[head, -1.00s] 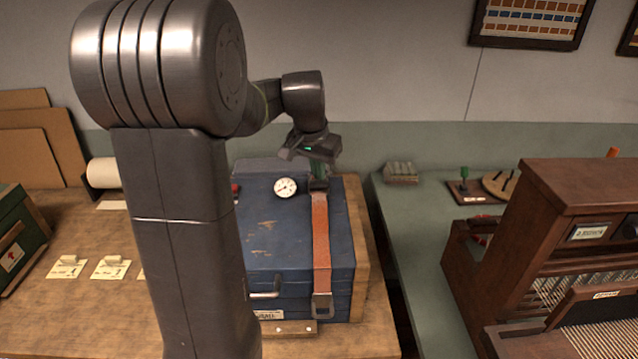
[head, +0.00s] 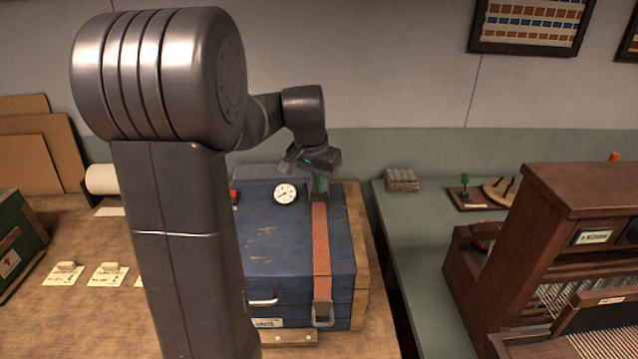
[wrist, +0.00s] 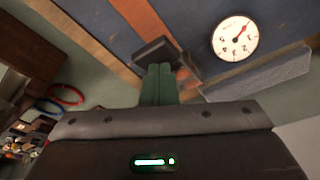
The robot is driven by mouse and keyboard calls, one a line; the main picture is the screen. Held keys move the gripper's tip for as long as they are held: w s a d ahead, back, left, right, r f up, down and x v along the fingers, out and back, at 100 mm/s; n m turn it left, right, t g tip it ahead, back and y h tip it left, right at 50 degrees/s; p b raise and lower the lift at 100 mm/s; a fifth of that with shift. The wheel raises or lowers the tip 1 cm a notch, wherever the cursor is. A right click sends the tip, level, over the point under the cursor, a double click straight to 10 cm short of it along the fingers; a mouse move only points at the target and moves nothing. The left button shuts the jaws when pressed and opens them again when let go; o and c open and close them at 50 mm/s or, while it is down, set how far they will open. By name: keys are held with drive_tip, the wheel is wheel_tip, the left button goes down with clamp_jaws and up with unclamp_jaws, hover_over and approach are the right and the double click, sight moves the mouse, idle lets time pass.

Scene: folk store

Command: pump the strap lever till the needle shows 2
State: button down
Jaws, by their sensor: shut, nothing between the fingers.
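A blue case (head: 275,235) stands on the wooden bench with an orange-brown strap (head: 321,250) over its lid. A dark strap lever (head: 318,198) sits at the strap's far end and shows in the wrist view (wrist: 157,50). A round white gauge (head: 285,194) is on the lid left of the strap. In the wrist view the gauge (wrist: 235,38) has a red needle pointing to the upper right; I cannot tell the exact reading. My gripper (head: 318,187) is shut and empty, its green fingers (wrist: 158,82) at the lever; contact is unclear.
A wooden loom-like cabinet (head: 590,215) stands at the right. A green counter (head: 415,255) right of the case has clear room. Paper tags (head: 107,275) and a green box (head: 15,230) are at the left. My arm hides the case's left side.

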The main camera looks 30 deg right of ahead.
drive_tip(key=w+d+p+v, duration=0.1)
drive_tip(key=p+v, duration=0.4)
drive_tip(key=v, duration=0.2)
drive_tip(key=shift+d+r+p, duration=0.25)
drive_tip(key=shift+r+p, duration=0.05)
drive_tip(key=shift+r, duration=0.2)
drive_tip(key=shift+s, duration=0.1)
drive_tip(key=b, duration=0.1)
drive_tip(key=f+g+y+b, duration=0.1)
drive_tip(key=y+b, duration=0.1)
drive_tip(key=shift+w+d+f, duration=0.3)
drive_tip(key=shift+w, duration=0.05)
drive_tip(key=shift+f+b, duration=0.65)
drive_tip(key=shift+f, duration=0.6)
